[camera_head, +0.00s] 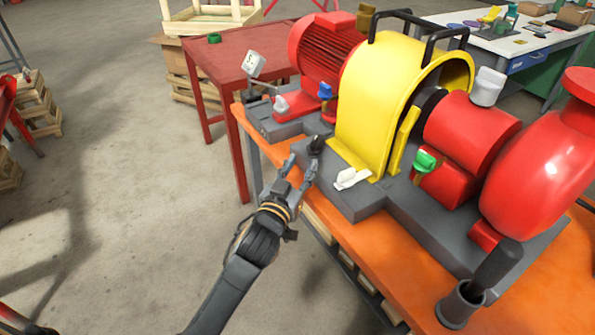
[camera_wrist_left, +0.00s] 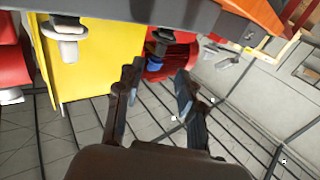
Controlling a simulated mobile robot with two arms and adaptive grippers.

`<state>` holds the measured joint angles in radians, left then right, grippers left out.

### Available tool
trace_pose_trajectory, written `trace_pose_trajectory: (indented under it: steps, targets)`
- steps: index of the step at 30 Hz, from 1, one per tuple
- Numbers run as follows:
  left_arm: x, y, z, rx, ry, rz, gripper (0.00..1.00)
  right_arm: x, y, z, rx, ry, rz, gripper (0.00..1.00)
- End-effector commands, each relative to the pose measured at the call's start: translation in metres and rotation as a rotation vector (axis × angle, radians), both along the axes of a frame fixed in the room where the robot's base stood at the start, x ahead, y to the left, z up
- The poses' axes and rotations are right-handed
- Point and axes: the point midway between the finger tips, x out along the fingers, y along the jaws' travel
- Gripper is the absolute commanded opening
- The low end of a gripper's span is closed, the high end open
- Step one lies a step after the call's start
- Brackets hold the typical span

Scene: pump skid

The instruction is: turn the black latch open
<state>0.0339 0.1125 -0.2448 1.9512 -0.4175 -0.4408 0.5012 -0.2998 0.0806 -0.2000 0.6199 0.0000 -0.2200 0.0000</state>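The black latch (camera_head: 316,144) is a small dark knob on the grey skid base, left of the yellow guard (camera_head: 365,110) in the head view. My left gripper (camera_head: 300,164) is open and empty, with its fingertips just in front of the latch. I cannot tell whether a fingertip touches it. In the left wrist view the two fingers (camera_wrist_left: 158,82) stand apart with nothing held between them. My right gripper is not in view.
A white latch (camera_head: 351,178), blue latch (camera_head: 325,91) and green latch (camera_head: 426,161) are nearby. The red motor (camera_head: 325,48) and red pump (camera_head: 540,175) flank the guard. The orange bench (camera_head: 400,270) carries the skid.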

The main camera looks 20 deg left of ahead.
Motion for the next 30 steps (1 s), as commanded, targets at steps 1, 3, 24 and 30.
trace_pose_trajectory:
  steps: [1, 3, 24, 30]
  targets:
    - [-0.007, 0.001, -0.001, 0.000, 0.001, 0.000, 0.38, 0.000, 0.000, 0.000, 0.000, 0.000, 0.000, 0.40]
    - [-0.013, 0.001, 0.000, 0.000, 0.001, 0.000, 0.38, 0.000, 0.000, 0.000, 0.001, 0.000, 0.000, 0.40]
    - [-0.074, 0.029, -0.072, 0.027, 0.316, 0.081, 0.00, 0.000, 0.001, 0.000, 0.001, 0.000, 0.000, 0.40]
    - [-0.154, 0.043, -0.141, 0.078, 0.670, 0.090, 0.00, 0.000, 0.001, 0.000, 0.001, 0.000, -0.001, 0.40]
